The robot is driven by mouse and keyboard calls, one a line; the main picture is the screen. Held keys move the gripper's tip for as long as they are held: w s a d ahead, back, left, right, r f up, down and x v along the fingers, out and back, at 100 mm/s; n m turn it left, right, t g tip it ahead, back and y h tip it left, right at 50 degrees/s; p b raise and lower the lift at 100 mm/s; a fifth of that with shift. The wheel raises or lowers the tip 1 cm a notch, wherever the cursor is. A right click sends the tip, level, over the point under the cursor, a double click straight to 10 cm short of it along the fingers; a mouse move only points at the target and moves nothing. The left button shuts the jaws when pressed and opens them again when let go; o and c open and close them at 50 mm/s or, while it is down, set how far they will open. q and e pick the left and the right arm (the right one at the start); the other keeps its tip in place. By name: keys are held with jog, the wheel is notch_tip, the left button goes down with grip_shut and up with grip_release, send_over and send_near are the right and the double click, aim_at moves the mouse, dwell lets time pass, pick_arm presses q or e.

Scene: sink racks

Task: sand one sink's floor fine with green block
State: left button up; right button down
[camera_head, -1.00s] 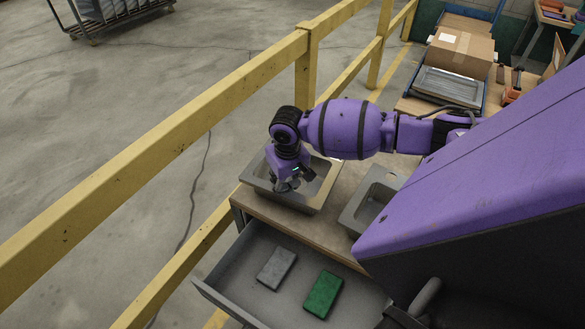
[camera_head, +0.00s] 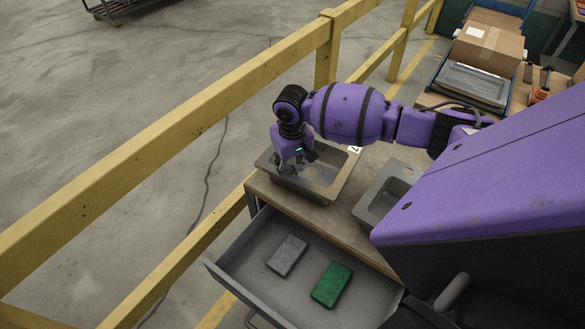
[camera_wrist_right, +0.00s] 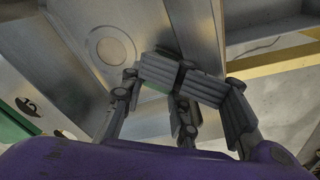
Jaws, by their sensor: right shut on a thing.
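A grey metal sink (camera_head: 335,189) sits at the left end of the bench. My right gripper (camera_head: 288,168) reaches down into the left part of this sink. In the right wrist view its ribbed finger pads (camera_wrist_right: 186,82) are closed over the sink's floor (camera_wrist_right: 85,25), beside the round drain (camera_wrist_right: 110,46). A green block (camera_head: 331,284) lies flat in the open drawer. My left gripper is not in view.
A grey block (camera_head: 287,255) lies beside the green block in the drawer (camera_head: 235,262). A second sink (camera_head: 372,205) is to the right on the bench. A yellow railing (camera_head: 180,134) runs close along the left. A cardboard box (camera_head: 487,48) and trays stand at the back right.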

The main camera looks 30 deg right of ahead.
jog(key=shift+r, duration=2.65)
jog(key=shift+w, duration=0.1)
jog(key=shift+r, duration=1.5)
